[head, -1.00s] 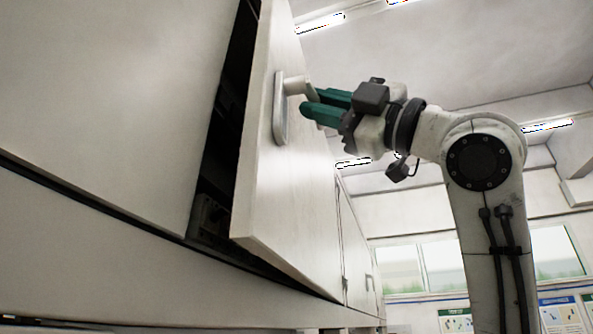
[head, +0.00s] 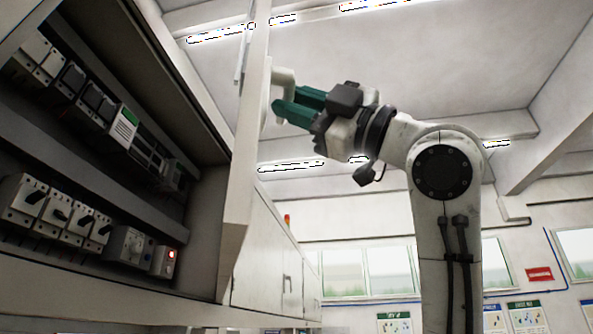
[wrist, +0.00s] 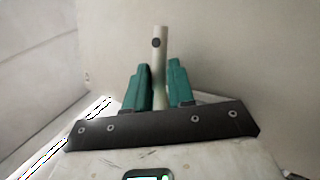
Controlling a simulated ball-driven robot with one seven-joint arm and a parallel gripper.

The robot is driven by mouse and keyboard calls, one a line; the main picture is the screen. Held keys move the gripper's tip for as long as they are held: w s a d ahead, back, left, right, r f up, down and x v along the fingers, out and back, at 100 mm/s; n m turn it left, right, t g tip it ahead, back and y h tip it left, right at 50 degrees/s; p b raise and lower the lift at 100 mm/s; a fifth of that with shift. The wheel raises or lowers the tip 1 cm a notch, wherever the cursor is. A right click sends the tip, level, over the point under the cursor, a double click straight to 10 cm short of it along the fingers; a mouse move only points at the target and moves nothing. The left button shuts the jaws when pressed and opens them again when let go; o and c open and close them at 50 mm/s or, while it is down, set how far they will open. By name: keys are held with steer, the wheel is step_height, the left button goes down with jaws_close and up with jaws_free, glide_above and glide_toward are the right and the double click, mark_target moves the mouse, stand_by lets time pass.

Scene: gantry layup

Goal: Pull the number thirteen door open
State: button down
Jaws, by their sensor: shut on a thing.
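The cabinet door (head: 245,180) stands swung out, seen nearly edge-on in the head view. No number shows on it in these frames. Its pale handle (head: 281,77) sticks out from the outer face on the right. My gripper (head: 284,104), with green fingers, is at the handle. In the wrist view my gripper (wrist: 160,88) has a finger on each side of the upright handle bar (wrist: 160,60) and is shut on it. The door's outer face (wrist: 235,60) fills the background there.
The open cabinet shows rows of breakers (head: 55,212) and a module with a green label (head: 124,125) inside. Another closed door with a handle (head: 288,283) lies beyond the open door. A wall with windows (head: 365,270) is at the back right.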

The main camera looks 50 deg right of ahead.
steer(key=shift+w+d+f+h, duration=0.1)
steer(key=shift+w+d+h, duration=0.05)
steer(key=shift+d+h, duration=0.15)
steer(key=c, duration=1.2)
jaws_free()
steer(key=shift+d, duration=0.1)
steer(key=shift+o, duration=0.5)
steer(key=b+v, duration=0.4)
steer(key=v, duration=0.6)
steer(key=shift+s+f, duration=0.3)
steer(key=shift+o, duration=0.3)
